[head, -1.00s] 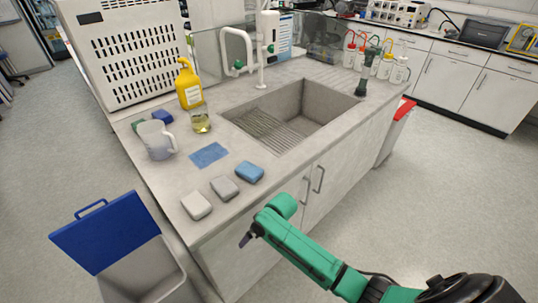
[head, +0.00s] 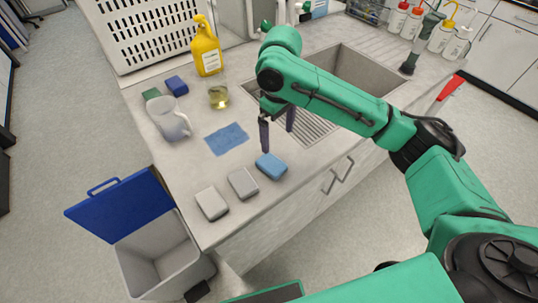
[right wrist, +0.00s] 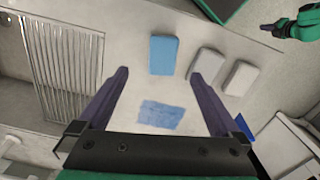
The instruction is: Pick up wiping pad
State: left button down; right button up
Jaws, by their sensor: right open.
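Three pads lie in a row along the front edge of the counter: a blue pad (head: 271,166), a grey pad (head: 243,183) and a paler grey pad (head: 212,203). I cannot tell which one is the wiping pad. My right gripper (head: 278,137) is open and empty, pointing down over the counter just behind the blue pad. In the right wrist view the blue pad (right wrist: 163,55) shows just beyond and between the fingertips (right wrist: 160,74); the grey pads are to its right. My left gripper (right wrist: 270,27) shows small at the upper right there, its opening unclear.
A flat blue cloth (head: 227,138) lies behind the pads. A clear jug (head: 171,120), a beaker (head: 219,96) and a yellow bottle (head: 206,50) stand farther back. The sink (head: 340,70) is right of the gripper. A blue-lidded bin (head: 120,207) stands at the left.

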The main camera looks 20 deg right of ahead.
send_over(276, 166)
jog(key=f, duration=0.5)
jog(key=shift+s+f+p, duration=0.35)
jog(key=shift+f+p, duration=0.05)
jog(key=f, duration=0.2)
jog(key=f+p, duration=0.1)
jog(key=f, duration=0.2)
jog(key=shift+w+f, duration=0.3)
jog(key=shift+w, duration=0.05)
jog(key=shift+s+f, duration=0.1)
jog(key=shift+f, duration=0.3)
jog(key=c, duration=1.2)
pick_arm(q)
jog(key=shift+s+d+r, duration=0.15)
jog(key=shift+s+r, duration=0.7)
jog(key=shift+r, duration=0.2)
pick_arm(e)
jog(key=shift+c, duration=0.2)
